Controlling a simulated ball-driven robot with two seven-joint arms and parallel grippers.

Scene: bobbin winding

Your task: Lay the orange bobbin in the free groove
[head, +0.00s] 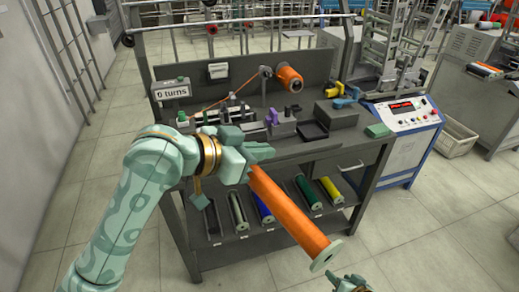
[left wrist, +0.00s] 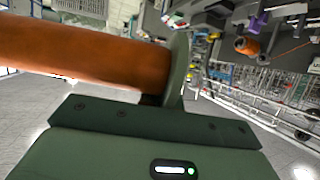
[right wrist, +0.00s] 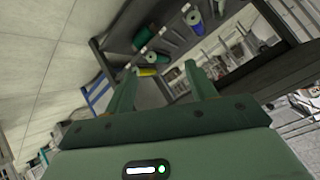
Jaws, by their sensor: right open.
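The orange bobbin (head: 290,212) is a long orange cylinder with a pale green end flange, held tilted in the air in front of the bench. My left gripper (head: 252,160) is shut on its upper end; the bobbin also fills the upper left of the left wrist view (left wrist: 80,52). The lower shelf (head: 250,255) holds bobbins in grooves: grey-green (head: 237,211), blue (head: 263,206), green (head: 308,194) and yellow (head: 331,191). The leftmost groove (head: 213,222) looks empty. The orange bobbin partly covers the space between blue and green. My right gripper (right wrist: 160,88) is open and empty.
The bench top carries an orange spool (head: 289,78) with thread running left, a "0 turns" sign (head: 173,91), a purple part (head: 272,116) and a dark tray (head: 312,131). A control box (head: 405,112) stands at right. The floor in front is clear.

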